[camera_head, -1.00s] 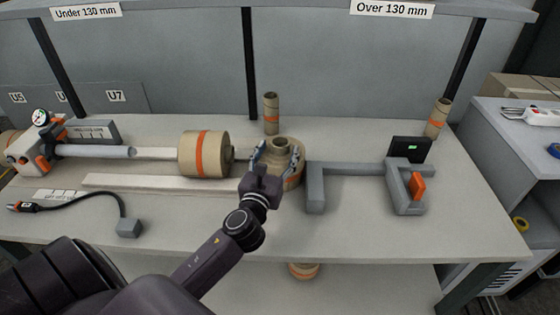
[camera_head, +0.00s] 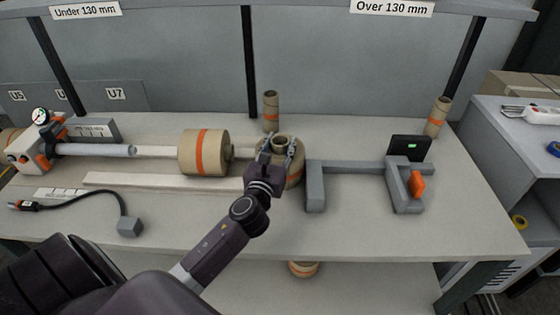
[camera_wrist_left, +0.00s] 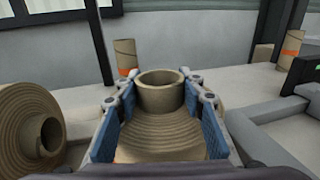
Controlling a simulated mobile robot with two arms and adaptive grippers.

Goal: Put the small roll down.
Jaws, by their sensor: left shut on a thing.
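The small roll (camera_head: 295,173) is tan with an orange band and a hollow core sticking up from its top. It stands upright near the middle of the bench (camera_head: 400,240). My left gripper (camera_head: 279,147) is shut on it, with a finger on each side. In the left wrist view the roll (camera_wrist_left: 160,133) shows between the blue finger pads (camera_wrist_left: 160,125), its core (camera_wrist_left: 160,92) upright. The gripper hides part of the roll, and I cannot tell whether its underside touches the bench. My right gripper is not in view.
A larger roll (camera_head: 203,153) sits on a horizontal shaft (camera_head: 95,150) to the left. A grey bracket (camera_head: 316,188) stands close on the right. Upright cores stand behind (camera_head: 270,112) and at the back right (camera_head: 437,118). The front right of the bench is clear.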

